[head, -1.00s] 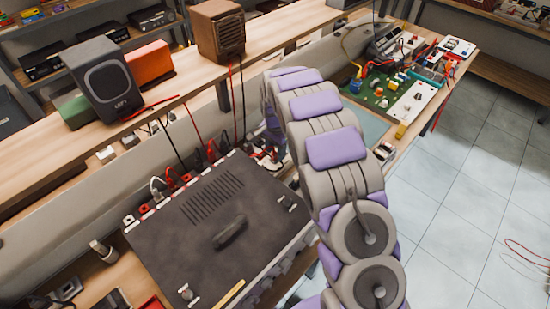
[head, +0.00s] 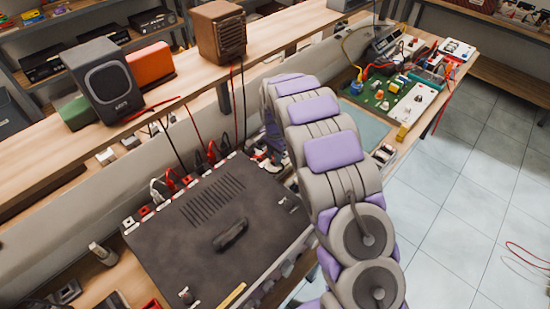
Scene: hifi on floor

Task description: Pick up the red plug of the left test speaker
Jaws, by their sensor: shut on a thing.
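The left test speaker (head: 104,80) is a dark grey box with a round cone, standing on the wooden shelf at the left. A red lead (head: 152,108) lies on the shelf at its foot, and dark leads hang below the shelf edge. Several red plugs (head: 187,179) and white ones stand along the back edge of the dark amplifier (head: 207,245). I cannot tell which red plug belongs to the left speaker. My arm reaches away across the middle, past the amplifier's right side. Its own links hide my gripper and whatever is at its fingers.
A brown wooden speaker (head: 219,31) with hanging red and black leads stands further right on the shelf. An orange box (head: 150,64) is behind the grey speaker. A green board with parts (head: 383,97) lies on the bench. The tiled floor at right is mostly clear.

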